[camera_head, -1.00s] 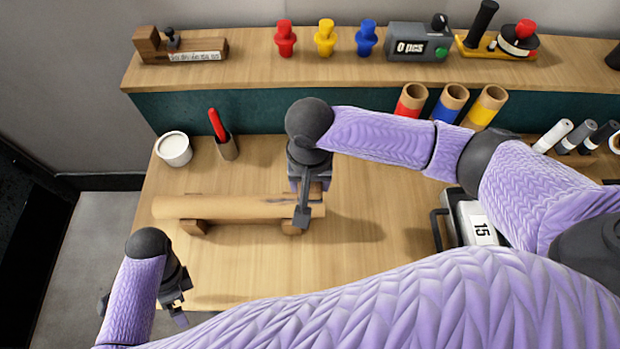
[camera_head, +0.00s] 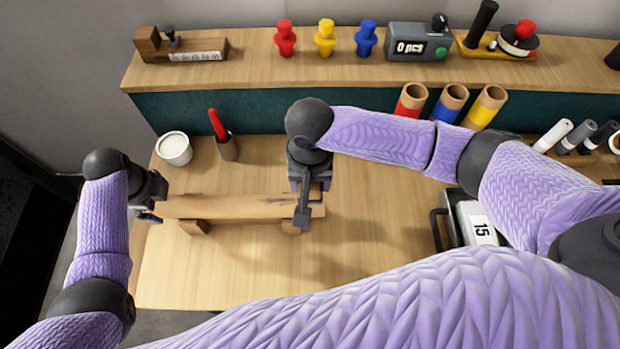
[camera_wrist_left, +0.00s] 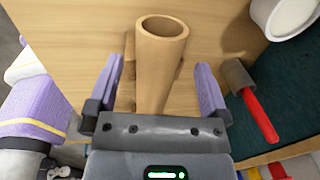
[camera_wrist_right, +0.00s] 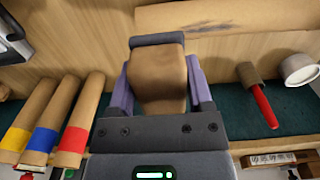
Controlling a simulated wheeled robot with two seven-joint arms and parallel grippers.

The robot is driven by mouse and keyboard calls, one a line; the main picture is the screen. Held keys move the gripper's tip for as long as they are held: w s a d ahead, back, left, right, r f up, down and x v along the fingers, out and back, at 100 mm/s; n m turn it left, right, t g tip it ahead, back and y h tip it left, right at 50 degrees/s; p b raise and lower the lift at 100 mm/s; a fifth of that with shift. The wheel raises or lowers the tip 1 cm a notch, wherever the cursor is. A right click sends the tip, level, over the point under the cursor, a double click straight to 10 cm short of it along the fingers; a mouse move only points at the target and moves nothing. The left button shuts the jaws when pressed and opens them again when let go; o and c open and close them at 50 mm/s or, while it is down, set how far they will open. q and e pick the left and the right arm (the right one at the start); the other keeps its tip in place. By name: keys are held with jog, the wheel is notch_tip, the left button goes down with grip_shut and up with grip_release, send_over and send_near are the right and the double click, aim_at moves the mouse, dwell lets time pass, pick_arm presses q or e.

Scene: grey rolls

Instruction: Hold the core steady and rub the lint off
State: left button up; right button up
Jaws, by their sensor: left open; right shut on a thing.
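The tan cardboard core (camera_head: 235,207) lies level across wooden supports (camera_head: 193,228). A dark smudge of lint (camera_wrist_right: 208,27) shows on it in the right wrist view. My left gripper (camera_head: 152,208) is open at the core's left end. In the left wrist view the core's hollow end (camera_wrist_left: 162,27) lies between its spread fingers (camera_wrist_left: 158,80); no grip shows. My right gripper (camera_head: 304,205) is at the core's right end, shut on a brown block-like pad (camera_wrist_right: 158,75) with a dark edge. In the right wrist view the core lies beyond the pad; I cannot tell whether they touch.
Banded tubes (camera_head: 450,103) stand at the back right. A device marked 15 (camera_head: 475,222) is at right. The bench front is clear.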

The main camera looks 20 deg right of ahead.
aim_at(163, 203)
pick_arm(q)
jog(key=shift+w+d+f, duration=0.1)
jog(key=shift+w+f, duration=0.05)
jog(key=shift+f, duration=0.75)
jog(key=shift+w+f, duration=0.1)
jog(key=shift+f, duration=0.75)
jog(key=c, duration=1.2)
jog(key=shift+c, duration=0.2)
